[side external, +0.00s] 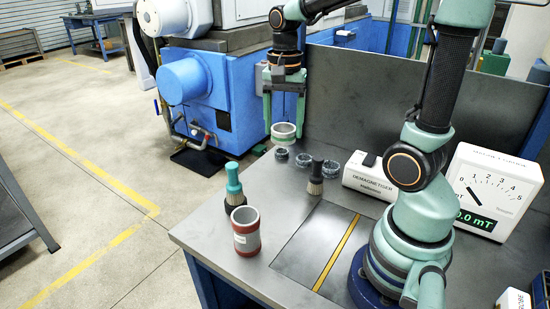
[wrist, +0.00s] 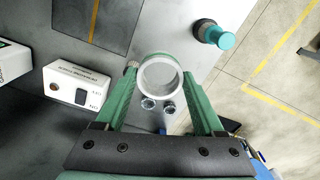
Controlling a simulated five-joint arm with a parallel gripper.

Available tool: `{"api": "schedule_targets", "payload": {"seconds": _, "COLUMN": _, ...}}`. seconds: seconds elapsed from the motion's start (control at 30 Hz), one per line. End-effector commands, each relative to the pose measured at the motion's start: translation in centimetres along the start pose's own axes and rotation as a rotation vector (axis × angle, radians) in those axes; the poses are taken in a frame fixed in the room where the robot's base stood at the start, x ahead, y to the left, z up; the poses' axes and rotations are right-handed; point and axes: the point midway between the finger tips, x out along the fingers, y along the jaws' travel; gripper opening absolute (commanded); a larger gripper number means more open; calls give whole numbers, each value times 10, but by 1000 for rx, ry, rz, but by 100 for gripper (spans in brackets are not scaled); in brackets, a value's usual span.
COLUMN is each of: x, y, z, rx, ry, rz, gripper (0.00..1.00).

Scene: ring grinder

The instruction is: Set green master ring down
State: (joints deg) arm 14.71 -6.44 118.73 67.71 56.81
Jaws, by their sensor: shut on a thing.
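The green master ring (side external: 284,138) is a short, wide ring with a pale rim and a green band. My gripper (side external: 284,126) is shut on it, one finger on each side. In the side external view the ring hangs level above the far left part of the grey bench top (side external: 205,232). In the wrist view the ring (wrist: 160,92) sits between the two green fingertips (wrist: 159,72), and the bench shows through its hole. The exact gap below the ring cannot be told.
Small dark rings (side external: 304,160) stand on the bench just below and right of the held ring. The demagnetizer (side external: 365,180) and a gauge (side external: 497,190) are rightward.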

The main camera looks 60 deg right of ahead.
Motion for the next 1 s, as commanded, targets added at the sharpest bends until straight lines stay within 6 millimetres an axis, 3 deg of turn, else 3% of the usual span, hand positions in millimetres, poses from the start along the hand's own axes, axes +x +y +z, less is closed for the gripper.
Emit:
{"api": "schedule_targets", "payload": {"seconds": 0.3, "x": -2, "y": -50, "z": -64, "rx": 22, "ry": -1, "rz": 1, "gripper": 3}}
{"api": "schedule_targets", "payload": {"seconds": 0.5, "x": 2, "y": -66, "z": -88, "rx": 27, "ry": 0, "rz": 0, "gripper": 3}}
{"api": "schedule_targets", "payload": {"seconds": 0.63, "x": 7, "y": -70, "z": -94, "rx": 29, "ry": -1, "rz": 1, "gripper": 3}}
{"api": "schedule_targets", "payload": {"seconds": 0.77, "x": 28, "y": -70, "z": -95, "rx": 29, "ry": -2, "rz": 3, "gripper": 3}}
{"api": "schedule_targets", "payload": {"seconds": 1.0, "x": 86, "y": -70, "z": -94, "rx": 29, "ry": -4, "rz": 5, "gripper": 3}}
